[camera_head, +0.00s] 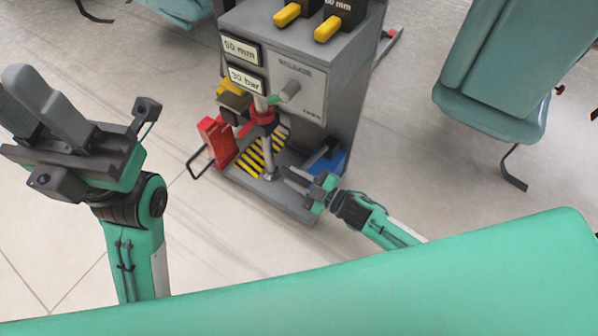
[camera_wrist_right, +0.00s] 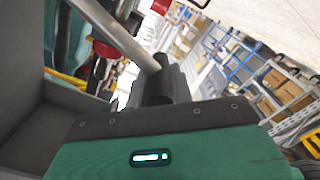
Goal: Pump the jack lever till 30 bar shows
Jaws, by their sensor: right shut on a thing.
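The jack stand (camera_head: 330,95) is a grey console. Its upper display (camera_head: 240,50) appears to read 50 mm and its lower display (camera_head: 246,80) appears to read 30 bar. A red jack (camera_head: 262,117) stands over a yellow-and-black striped plate (camera_head: 248,160). A metal lever rod (camera_head: 269,172) reaches down near my right gripper (camera_head: 296,181). In the right wrist view a grey rod (camera_wrist_right: 118,32) runs into the dark fingers, which are shut on it. My left gripper (camera_head: 38,108) is raised at the left, away from the console; its finger gap is unclear.
A red block (camera_head: 216,140) with a black loop handle and a blue box (camera_head: 328,160) flank the striped plate. Yellow-handled levers (camera_head: 287,15) sit on top of the console. A teal seat (camera_head: 500,75) stands at the right. Tiled floor is clear between.

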